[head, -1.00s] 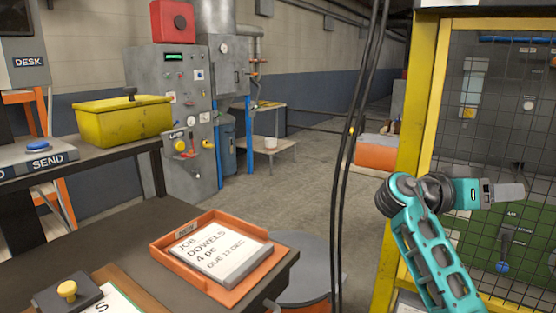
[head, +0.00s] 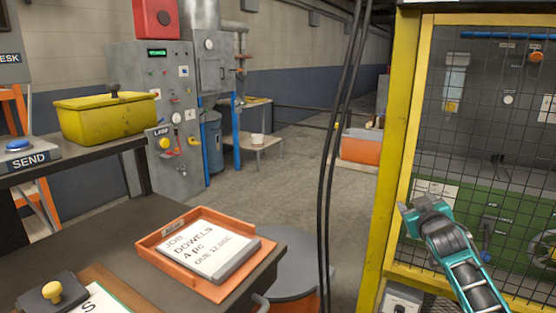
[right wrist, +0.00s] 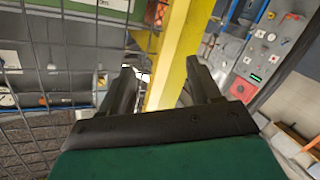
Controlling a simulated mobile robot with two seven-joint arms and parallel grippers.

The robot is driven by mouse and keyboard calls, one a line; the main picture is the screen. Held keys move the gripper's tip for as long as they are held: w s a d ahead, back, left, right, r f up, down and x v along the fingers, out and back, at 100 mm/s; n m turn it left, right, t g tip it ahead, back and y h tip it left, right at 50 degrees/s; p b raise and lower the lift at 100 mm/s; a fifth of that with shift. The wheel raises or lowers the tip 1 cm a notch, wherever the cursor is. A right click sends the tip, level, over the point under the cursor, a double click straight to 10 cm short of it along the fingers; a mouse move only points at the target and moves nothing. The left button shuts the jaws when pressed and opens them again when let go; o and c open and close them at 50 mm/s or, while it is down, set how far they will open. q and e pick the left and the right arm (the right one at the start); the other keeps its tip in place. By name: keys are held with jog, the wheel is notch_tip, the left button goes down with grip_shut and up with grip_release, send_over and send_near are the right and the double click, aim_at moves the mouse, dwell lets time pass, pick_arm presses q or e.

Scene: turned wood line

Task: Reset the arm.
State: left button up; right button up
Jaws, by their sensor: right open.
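My right arm (head: 460,250) is teal and black. It comes up from the lower right in the head view, in front of the yellow-framed mesh guard (head: 391,150). My right gripper (right wrist: 163,85) shows in the right wrist view with its two dark fingers spread apart and nothing between them. Beyond the fingers, the yellow post (right wrist: 178,50) of the guard crosses that view, with mesh on its left. In the head view the fingers are hard to make out. My left gripper is in neither view.
An orange tray (head: 157,253) with a job card (head: 208,248) lies on the dark table at the lower left. A yellow bin (head: 105,120) stands on a shelf behind it. Black cables (head: 335,150) hang in the middle. Grey floor (head: 270,195) is open beyond the table.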

jog(key=s+a+f+n+g+y, duration=0.1)
jog(key=s+a+f+y, duration=0.1)
jog(key=s+a+f, duration=0.6)
jog(key=s+a+f+y, duration=0.25)
jog(key=s+f, duration=0.25)
jog(key=f, duration=0.4)
jog(key=s+a+f+g, duration=0.1)
jog(key=s+a+f, duration=0.2)
jog(key=s, duration=0.5)
jog(key=s+a+f+g+y, duration=0.1)
jog(key=s+a+f+g, duration=0.1)
jog(key=s, duration=0.6)
jog(key=s+a+f+g, duration=0.1)
jog(key=s+a+f, duration=0.3)
jog(key=s, duration=0.4)
jog(key=shift+f+m, duration=0.4)
jog(key=shift+f, duration=0.35)
